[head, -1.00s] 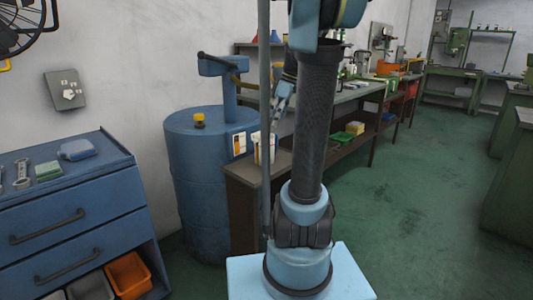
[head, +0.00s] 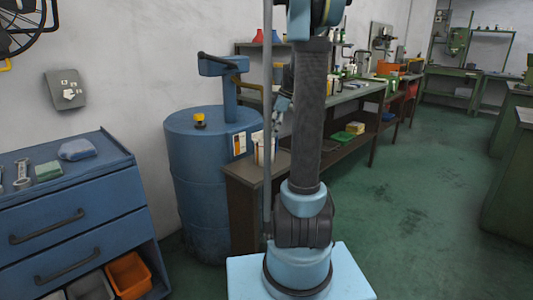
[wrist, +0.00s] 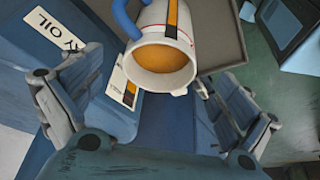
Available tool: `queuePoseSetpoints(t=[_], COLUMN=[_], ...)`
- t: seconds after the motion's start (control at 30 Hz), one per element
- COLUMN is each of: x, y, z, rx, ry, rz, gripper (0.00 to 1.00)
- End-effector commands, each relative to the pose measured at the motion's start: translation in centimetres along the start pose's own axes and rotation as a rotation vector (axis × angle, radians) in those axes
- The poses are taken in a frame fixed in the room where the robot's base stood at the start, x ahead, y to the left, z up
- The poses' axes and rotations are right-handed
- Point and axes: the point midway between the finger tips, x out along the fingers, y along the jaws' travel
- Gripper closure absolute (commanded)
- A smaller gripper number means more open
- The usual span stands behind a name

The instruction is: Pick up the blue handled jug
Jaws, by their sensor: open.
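The jug (wrist: 160,60) shows in the wrist view, white with an orange stripe, a blue handle (wrist: 126,20) and its open mouth towards the camera. The inside looks orange. My gripper (wrist: 148,92) is open, one finger to the left and one to the right, with the jug's mouth ahead of and between them. Nothing is held, and contact with the jug cannot be made out. In the head view the jug (head: 258,149) seems to stand at the near end of the brown bench, partly behind my arm. My gripper is mostly hidden there.
A blue oil drum (head: 196,190) with a pump stands left of the bench (head: 238,175), close to the jug. A blue drawer cabinet (head: 75,215) is at the left. Bottles and bins line the bench further back. The green floor (head: 400,230) at the right is clear.

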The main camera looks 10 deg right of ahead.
Motion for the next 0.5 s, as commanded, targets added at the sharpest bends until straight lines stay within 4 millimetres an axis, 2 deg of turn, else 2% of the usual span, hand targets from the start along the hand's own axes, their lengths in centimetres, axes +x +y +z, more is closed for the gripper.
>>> queuePoseSetpoints(t=[0.13,0.5], x=[2.2,4.8], y=[0.0,0.1], z=[-0.1,0.1], rx=[-0.001,0.0], ry=[0.0,0.0], rz=[0.0,0.0], gripper=[0.03,0.03])
